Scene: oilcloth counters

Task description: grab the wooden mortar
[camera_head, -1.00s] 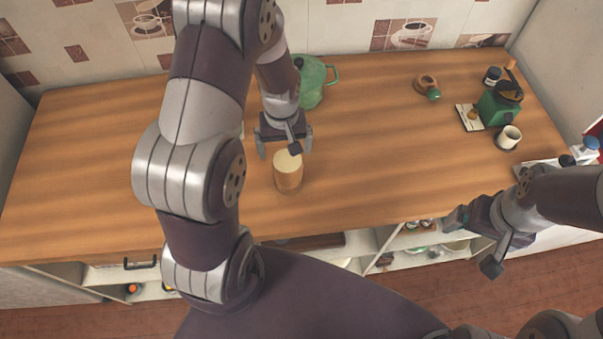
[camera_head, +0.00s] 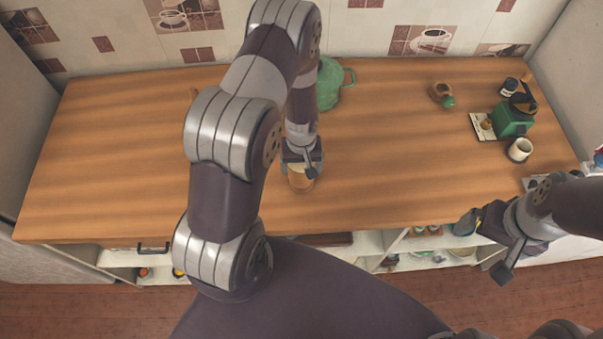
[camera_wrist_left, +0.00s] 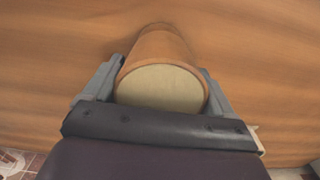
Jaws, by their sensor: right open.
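The wooden mortar (camera_head: 300,184), a brown cylinder with a pale round face, stands upright near the counter's front edge. My left gripper (camera_head: 303,166) is over it and hides its upper part. In the left wrist view the mortar (camera_wrist_left: 160,88) lies between the two grey fingers, one on each side and very close to its wall. I cannot tell whether they press on it. My right gripper (camera_head: 483,247) is open and empty, in front of the counter at the right.
A green jug (camera_head: 329,85) stands behind my left gripper. A small brown wooden piece with a green knob (camera_head: 440,92), a green grinder (camera_head: 513,119) and a white cup (camera_head: 520,150) are at the back right. The counter's left side (camera_head: 110,160) is clear.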

